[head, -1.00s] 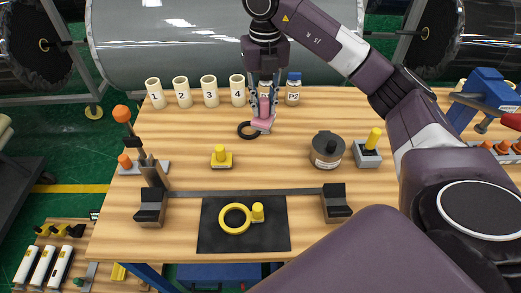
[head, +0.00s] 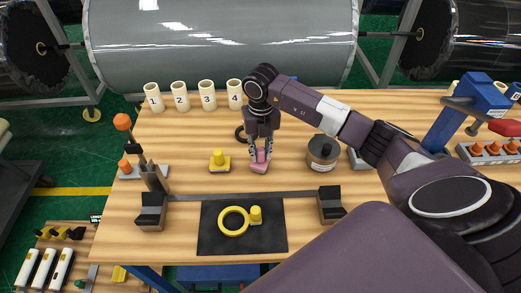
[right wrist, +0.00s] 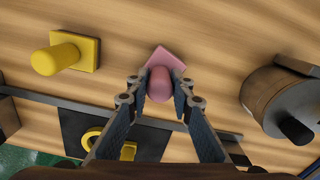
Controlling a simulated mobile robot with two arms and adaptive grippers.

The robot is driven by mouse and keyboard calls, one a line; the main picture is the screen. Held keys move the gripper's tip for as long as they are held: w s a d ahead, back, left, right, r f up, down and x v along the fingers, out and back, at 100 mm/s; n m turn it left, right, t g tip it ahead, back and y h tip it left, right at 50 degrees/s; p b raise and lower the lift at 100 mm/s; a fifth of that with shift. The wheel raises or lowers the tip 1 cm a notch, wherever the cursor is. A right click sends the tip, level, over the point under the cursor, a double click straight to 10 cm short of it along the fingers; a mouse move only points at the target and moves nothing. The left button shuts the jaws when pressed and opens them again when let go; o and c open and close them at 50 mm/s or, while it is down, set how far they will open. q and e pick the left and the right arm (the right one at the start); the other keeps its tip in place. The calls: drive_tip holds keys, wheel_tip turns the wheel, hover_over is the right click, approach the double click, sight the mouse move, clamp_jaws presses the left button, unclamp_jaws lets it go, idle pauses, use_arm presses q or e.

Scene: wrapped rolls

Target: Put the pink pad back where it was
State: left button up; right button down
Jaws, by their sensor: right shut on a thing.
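The pink pad (head: 259,169) has a square base with a rounded knob. My right gripper (head: 261,158) is shut on its knob, and the pad hangs just over or on the wooden table; I cannot tell if it touches. In the right wrist view the pad's base (right wrist: 168,56) shows beyond the fingertips (right wrist: 160,84), turned a little against the picture edges. My left gripper is out of view.
A black mat (head: 213,243) with a yellow ring (head: 222,217) and yellow peg lies in front, behind it a flat grey bar with black end blocks (head: 331,209). A black ring (head: 239,133) lies behind my gripper. Numbered cups (head: 207,95) line the back edge.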

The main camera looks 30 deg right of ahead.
drive_tip(key=shift+f, duration=0.2)
drive_tip(key=c, duration=1.7)
unclamp_jaws()
drive_tip(key=shift+r, duration=0.2)
wheel_tip(320, 180, up, 11)
drive_tip(key=b, duration=0.3)
drive_tip(key=shift+f+b, duration=0.2)
drive_tip(key=shift+b, duration=0.1)
drive_tip(key=shift+s+r, duration=0.1)
drive_tip(key=shift+r, duration=0.55)
